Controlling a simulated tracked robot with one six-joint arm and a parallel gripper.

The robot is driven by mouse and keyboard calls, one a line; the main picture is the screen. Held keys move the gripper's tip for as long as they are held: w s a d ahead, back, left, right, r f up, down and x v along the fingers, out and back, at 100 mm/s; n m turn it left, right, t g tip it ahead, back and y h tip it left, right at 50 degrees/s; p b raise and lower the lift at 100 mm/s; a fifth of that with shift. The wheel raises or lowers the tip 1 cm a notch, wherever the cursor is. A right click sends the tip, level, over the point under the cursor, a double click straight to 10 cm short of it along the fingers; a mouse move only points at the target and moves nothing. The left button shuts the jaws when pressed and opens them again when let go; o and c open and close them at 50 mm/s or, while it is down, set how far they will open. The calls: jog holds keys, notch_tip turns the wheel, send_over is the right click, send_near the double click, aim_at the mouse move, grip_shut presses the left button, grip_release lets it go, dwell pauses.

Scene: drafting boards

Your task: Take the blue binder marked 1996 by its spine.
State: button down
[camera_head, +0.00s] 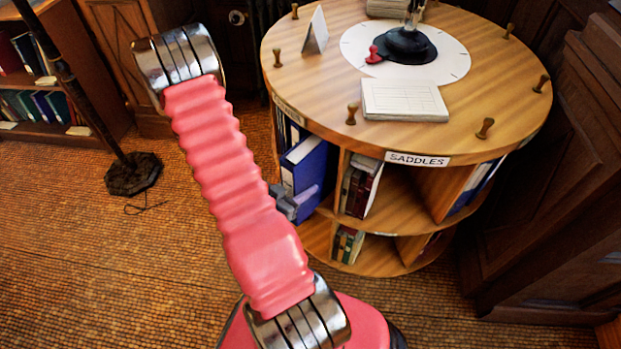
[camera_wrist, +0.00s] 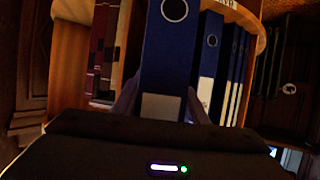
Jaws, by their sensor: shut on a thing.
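A blue binder (camera_head: 313,168) with a white label juts out from the upper tier of the round wooden shelf unit. In the wrist view the blue binder (camera_wrist: 168,55) stands spine toward me, with a round finger hole at the top and a pale label lower down. No year can be read on it. My gripper (camera_head: 294,202) is shut on this binder, with one grey finger on each side of its spine in the wrist view (camera_wrist: 161,103). My own arm hides part of the shelf in the head view.
More blue binders (camera_wrist: 208,65) stand to the right in the wrist view, and red and dark books (camera_wrist: 105,45) to the left. The round top (camera_head: 470,60) bears pegs, a white pad and a stamp-like black object. A dark stand (camera_head: 130,172) is on the left floor.

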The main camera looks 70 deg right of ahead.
aim_at(292, 195)
jog(key=shift+w+a, duration=0.2)
jog(key=shift+a, duration=0.45)
jog(key=shift+w+a, duration=0.25)
jog(key=shift+a, duration=0.35)
jog(key=shift+w+a, duration=0.2)
jog(key=shift+a, duration=0.45)
jog(key=shift+w, duration=0.1)
